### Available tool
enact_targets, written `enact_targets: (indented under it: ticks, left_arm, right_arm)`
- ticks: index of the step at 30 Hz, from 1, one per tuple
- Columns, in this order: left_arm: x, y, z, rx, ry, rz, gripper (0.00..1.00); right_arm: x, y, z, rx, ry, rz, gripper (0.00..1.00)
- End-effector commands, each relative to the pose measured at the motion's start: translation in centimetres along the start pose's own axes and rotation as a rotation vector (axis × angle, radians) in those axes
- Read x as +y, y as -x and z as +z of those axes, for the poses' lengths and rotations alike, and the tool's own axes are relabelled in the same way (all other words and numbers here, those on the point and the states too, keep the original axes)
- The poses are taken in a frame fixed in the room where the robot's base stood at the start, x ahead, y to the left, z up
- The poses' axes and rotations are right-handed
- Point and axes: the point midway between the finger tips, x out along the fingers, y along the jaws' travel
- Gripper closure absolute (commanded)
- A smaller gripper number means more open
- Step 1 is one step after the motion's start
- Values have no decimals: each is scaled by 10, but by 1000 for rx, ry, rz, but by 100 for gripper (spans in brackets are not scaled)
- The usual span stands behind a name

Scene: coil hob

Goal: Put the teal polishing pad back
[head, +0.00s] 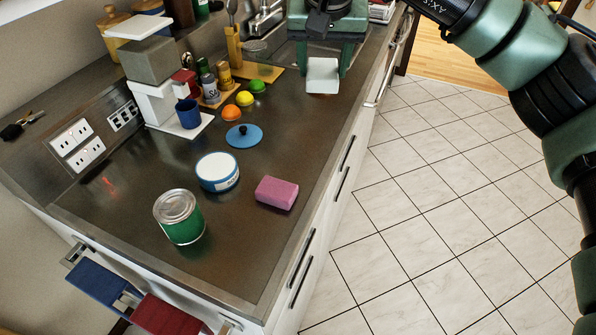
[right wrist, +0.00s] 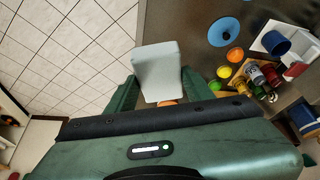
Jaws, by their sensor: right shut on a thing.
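My right gripper (head: 322,62) is at the top middle of the head view, over the far part of the counter near its right edge. It is shut on a pale grey-teal block, the polishing pad (head: 322,76). In the right wrist view the pad (right wrist: 158,68) sticks out from between the two green fingers (right wrist: 158,92). A small orange patch shows below the pad there; I cannot tell what it is. The pad appears held above the counter. My left gripper is not in view.
The dark counter (head: 120,220) carries a pink sponge (head: 277,193), a white-blue tin (head: 218,172), a green can (head: 179,217) and a blue lid (head: 244,135). Fruit-like balls (head: 245,98), jars and a white appliance (head: 150,70) stand left of the gripper. Tiled floor (head: 430,190) lies right.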

Motion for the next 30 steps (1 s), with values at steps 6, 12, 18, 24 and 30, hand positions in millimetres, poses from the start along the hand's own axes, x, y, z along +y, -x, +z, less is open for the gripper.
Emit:
enact_targets:
  ticks: [6,12,18,24,30]
  left_arm:
    - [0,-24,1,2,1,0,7]
    - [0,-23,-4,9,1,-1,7]
    - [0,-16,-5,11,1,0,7]
    - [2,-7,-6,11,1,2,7]
    - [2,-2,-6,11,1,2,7]
  right_arm:
    - [-39,-33,-2,-2,45,-22,80]
    - [-46,-54,5,-3,57,-25,80]
    - [-45,-100,26,-5,57,-26,80]
    - [-45,-148,48,-5,55,-25,80]
    - [-45,-178,61,-1,54,-26,80]
